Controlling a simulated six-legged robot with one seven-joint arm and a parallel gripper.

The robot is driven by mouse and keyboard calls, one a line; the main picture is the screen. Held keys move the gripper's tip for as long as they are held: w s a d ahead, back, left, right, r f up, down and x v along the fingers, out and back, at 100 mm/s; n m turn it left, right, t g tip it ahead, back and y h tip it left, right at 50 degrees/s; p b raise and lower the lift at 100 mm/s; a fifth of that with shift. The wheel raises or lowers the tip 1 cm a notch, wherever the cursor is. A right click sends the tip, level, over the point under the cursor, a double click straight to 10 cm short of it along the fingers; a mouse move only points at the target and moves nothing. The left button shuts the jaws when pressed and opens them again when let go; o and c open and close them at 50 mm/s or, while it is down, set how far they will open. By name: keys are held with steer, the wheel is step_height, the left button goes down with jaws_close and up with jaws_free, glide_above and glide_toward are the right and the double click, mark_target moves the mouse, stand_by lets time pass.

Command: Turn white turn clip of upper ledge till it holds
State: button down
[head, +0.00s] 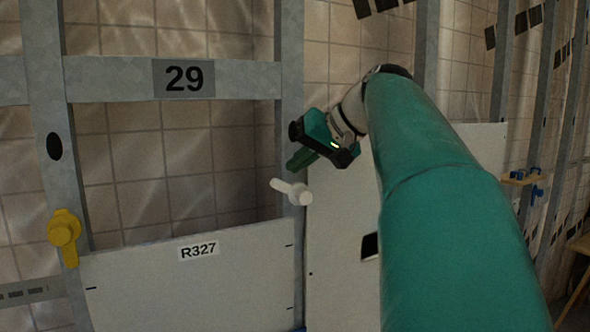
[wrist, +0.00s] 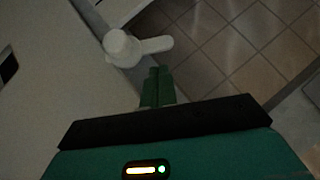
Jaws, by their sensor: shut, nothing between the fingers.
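The white turn clip (head: 297,192) sits on the grey upright right of the opening, above the panel marked R327 (head: 230,285). Its lever points left and slightly up, clear of the panel's top edge. In the wrist view the white clip (wrist: 122,46) lies just beyond my fingertips, its lever pointing right. My gripper (head: 297,162) is just above the clip in the head view, its green fingers together and empty. The fingers also show in the wrist view (wrist: 158,78); they look close to the lever, but I cannot tell whether they touch.
A yellow turn clip (head: 64,232) is on the left upright, its lever pointing down. A grey rail (head: 120,78) marked 29 crosses above the opening. Another pale panel (head: 335,250) stands right of the upright. A small wooden shelf (head: 522,178) with blue parts is far right.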

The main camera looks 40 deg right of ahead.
steer(key=shift+w+a+f, duration=0.1)
steer(key=shift+w+f, duration=0.05)
steer(key=shift+f, duration=0.35)
steer(key=shift+w+a+f, duration=0.15)
steer(key=shift+a+f, duration=0.1)
steer(key=shift+f, duration=0.05)
steer(key=shift+a+h, duration=0.15)
steer(key=shift+h, duration=0.15)
